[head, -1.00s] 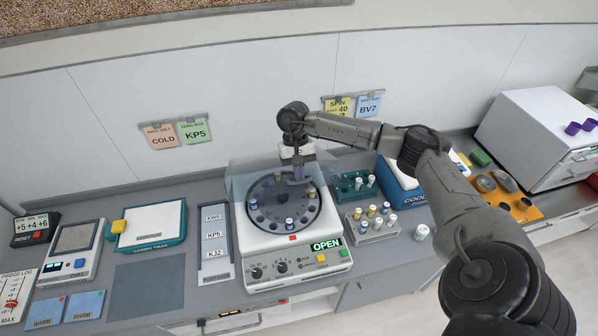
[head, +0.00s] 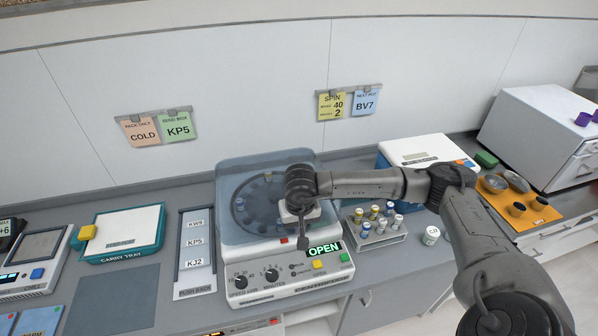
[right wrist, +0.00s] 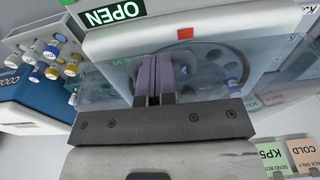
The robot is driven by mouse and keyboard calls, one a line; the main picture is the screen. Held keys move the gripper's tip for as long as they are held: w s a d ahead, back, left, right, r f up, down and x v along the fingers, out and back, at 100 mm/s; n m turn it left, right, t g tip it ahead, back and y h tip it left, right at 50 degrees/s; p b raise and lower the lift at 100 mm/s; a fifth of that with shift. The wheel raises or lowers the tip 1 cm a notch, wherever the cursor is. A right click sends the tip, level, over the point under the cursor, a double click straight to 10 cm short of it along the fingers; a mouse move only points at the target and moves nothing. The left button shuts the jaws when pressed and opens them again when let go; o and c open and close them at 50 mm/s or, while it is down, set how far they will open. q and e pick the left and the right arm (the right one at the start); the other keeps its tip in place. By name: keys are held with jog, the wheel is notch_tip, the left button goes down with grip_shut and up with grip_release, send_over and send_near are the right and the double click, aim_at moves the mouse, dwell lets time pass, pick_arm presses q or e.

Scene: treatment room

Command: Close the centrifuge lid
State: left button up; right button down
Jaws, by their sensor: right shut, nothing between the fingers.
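The centrifuge (head: 290,283) stands on the bench in the middle of the head view, with a lit green OPEN display (head: 324,249). Its translucent blue lid (head: 236,170) lies in front of the round dark rotor (head: 250,208) in this view, and the rotor shows through it. I cannot tell how far the lid stands above the body. My right gripper (head: 304,240) is shut and empty, pointing down near the lid's front right part. In the right wrist view its purple-padded fingers (right wrist: 154,78) are together, with the rotor (right wrist: 205,65) behind them. My left gripper is not in view.
A rack of capped tubes (head: 376,235) and a white jar (head: 431,236) stand right of the centrifuge. A blue-and-white cooler (head: 415,150) is behind them. A label strip (head: 195,250) and a carry tray (head: 120,235) lie to the left.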

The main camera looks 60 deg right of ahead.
jog(key=f+b, duration=0.2)
jog(key=f, duration=0.1)
jog(key=s+f+b, duration=0.1)
jog(key=f, duration=0.1)
jog(key=shift+a+f, duration=0.2)
pick_arm(q)
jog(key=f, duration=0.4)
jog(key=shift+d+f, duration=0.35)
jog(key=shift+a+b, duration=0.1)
jog(key=shift+b, duration=0.25)
pick_arm(e)
jog(key=shift+f, duration=0.2)
jog(key=shift+r, duration=0.1)
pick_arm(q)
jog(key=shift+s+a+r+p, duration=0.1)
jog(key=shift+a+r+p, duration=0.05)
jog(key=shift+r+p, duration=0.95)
pick_arm(e)
notch_tip(320, 180, up, 15)
jog(key=s+a, duration=0.1)
jog(key=shift+s+a, duration=0.25)
jog(key=shift+a, duration=0.15)
jog(key=shift+r, duration=0.1)
